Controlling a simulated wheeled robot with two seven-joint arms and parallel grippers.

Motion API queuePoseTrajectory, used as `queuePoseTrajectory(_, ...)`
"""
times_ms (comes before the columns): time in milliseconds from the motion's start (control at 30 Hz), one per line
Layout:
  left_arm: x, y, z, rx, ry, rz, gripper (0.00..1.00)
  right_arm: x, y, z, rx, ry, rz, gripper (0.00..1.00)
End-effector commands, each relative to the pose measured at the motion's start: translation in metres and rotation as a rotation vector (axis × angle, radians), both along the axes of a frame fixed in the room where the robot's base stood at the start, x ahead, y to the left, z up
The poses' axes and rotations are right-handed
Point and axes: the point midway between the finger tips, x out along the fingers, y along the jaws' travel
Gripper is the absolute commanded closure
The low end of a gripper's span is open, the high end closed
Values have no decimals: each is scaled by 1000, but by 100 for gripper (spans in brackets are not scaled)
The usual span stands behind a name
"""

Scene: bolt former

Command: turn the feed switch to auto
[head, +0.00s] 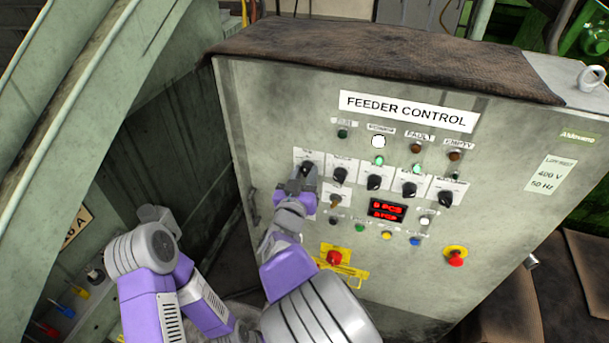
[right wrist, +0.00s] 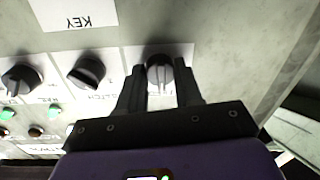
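The leftmost black rotary switch (head: 306,168) of the row on the feeder control panel has my right gripper (head: 302,182) at it. Its small label is too blurred to read in the head view. In the right wrist view, which is upside down, the same switch (right wrist: 160,72) sits between my two dark fingers. The fingers stand one on each side of the knob, with a thin gap seeming to show. The knob's ridge runs roughly up and down in that view. My left gripper is not in view.
More black rotary switches (head: 374,182) stand close to the right in the same row. Below are a red display (head: 387,209), small buttons, a red knob on a yellow plate (head: 334,258) and a red emergency button (head: 456,256). A green machine frame (head: 90,90) rises at the left.

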Motion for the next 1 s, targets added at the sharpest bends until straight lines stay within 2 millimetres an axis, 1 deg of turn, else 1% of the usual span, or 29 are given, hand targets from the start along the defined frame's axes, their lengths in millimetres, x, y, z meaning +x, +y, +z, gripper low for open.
queuePoseTrajectory(33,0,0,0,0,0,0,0,0,0,0,0,0,0,84)
queuePoseTrajectory(100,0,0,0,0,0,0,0,0,0,0,0,0,0,95)
queuePoseTrajectory(133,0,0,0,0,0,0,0,0,0,0,0,0,0,96)
queuePoseTrajectory(300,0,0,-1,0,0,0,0,0,0,0,13,-3,0,96)
queuePoseTrajectory(467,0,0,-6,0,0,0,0,0,-1,-1,61,-19,-1,96)
queuePoseTrajectory(667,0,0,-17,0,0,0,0,0,0,-3,187,-60,-1,96)
queuePoseTrajectory(1000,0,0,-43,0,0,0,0,0,0,-4,462,-150,-1,96)
